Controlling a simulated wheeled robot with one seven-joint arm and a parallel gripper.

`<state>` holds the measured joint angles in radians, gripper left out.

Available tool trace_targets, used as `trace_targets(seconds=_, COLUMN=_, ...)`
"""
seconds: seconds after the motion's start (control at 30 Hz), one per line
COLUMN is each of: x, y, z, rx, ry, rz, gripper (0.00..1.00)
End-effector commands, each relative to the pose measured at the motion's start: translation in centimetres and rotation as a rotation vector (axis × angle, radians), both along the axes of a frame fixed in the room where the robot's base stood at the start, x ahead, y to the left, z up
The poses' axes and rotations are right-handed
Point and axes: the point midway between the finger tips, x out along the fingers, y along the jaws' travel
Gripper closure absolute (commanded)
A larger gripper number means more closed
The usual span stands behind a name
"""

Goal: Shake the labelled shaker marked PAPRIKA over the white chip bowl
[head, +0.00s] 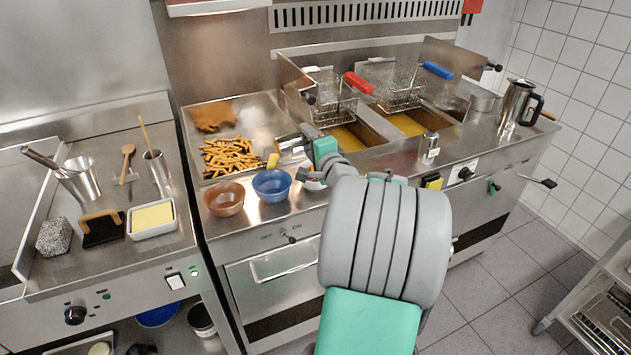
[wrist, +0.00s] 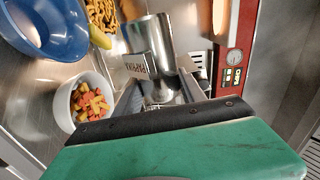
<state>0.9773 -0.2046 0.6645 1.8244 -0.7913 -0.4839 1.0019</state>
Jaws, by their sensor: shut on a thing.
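My gripper (head: 304,150) is shut on a silver shaker (head: 289,142), held above the counter between the fries tray and the bowls. In the wrist view, the shaker (wrist: 150,36) sticks out beyond the fingertips (wrist: 160,88), and its label reads PAPRIKA. In the head view it looks tipped over to the left; where its holes point I cannot tell. The white chip bowl (wrist: 62,108) holds red and yellow pieces and stands beside the gripper in the wrist view. In the head view only a bit of the bowl (head: 314,185) shows, mostly hidden by my arm.
A blue bowl (head: 272,186) and a brown bowl (head: 224,200) stand left of the white bowl. A tray (head: 262,110) of fries lies behind. Fryer baskets (head: 397,88) hang at the back.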

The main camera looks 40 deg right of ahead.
Motion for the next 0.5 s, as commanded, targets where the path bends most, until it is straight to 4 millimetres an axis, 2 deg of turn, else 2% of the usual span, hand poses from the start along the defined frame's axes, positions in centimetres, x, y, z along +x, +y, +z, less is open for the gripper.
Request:
trace_targets(seconds=0.07, x=0.0, y=0.0, z=0.2, rx=-0.035, ry=0.006, rz=0.000, gripper=1.00)
trace_targets(seconds=0.3, x=-0.1, y=-0.3, z=2.7, rx=-0.405, ry=0.113, rz=-0.001, gripper=1.00)
trace_targets(seconds=0.5, x=-0.2, y=-0.6, z=4.9, rx=-0.639, ry=0.182, rz=-0.001, gripper=1.00)
